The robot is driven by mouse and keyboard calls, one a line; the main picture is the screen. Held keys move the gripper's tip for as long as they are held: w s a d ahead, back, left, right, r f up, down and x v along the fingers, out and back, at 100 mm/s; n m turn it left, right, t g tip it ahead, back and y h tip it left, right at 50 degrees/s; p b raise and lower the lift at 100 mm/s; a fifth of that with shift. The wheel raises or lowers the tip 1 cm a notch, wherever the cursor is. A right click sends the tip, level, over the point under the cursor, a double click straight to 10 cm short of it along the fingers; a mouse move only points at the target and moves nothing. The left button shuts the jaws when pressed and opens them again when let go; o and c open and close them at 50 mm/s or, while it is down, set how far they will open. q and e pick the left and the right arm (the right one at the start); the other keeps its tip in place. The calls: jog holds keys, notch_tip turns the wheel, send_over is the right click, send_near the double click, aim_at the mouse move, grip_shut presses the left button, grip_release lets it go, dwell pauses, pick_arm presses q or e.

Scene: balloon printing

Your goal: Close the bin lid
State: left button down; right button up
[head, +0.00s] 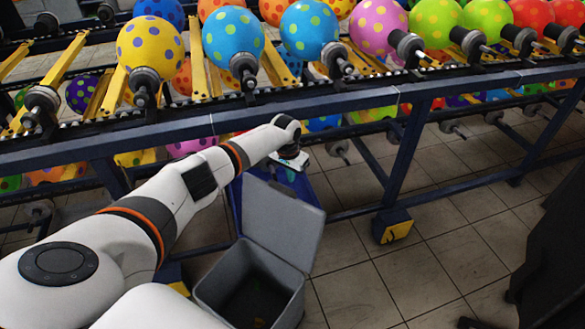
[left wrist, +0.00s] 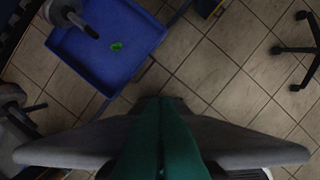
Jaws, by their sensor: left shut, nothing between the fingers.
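The grey bin (head: 290,290) stands on the tiled floor at the lower middle of the head view. Its lid (head: 283,222) is open and stands up at the far side, tilted a little back. The inside of the bin is dark. My left gripper (head: 293,161) is just beyond and above the lid's top edge, pointing down. Its fingertips are hard to make out there, and I cannot tell whether they touch the lid. In the left wrist view the green fingers (left wrist: 162,112) are together with nothing between them. My right gripper is in neither view.
A blue tray (left wrist: 92,55) with a small green piece (left wrist: 117,46) lies past my fingers. The conveyor rack (head: 350,104) with spotted balloons (head: 309,30) runs across behind the bin. A black chair base (left wrist: 298,48) is at the right. Floor right of the bin is clear.

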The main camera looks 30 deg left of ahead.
pick_arm(q)
jog(key=s, duration=0.1)
jog(key=s+p, duration=0.1)
jog(key=s, duration=0.1)
jog(key=shift+r, duration=0.3)
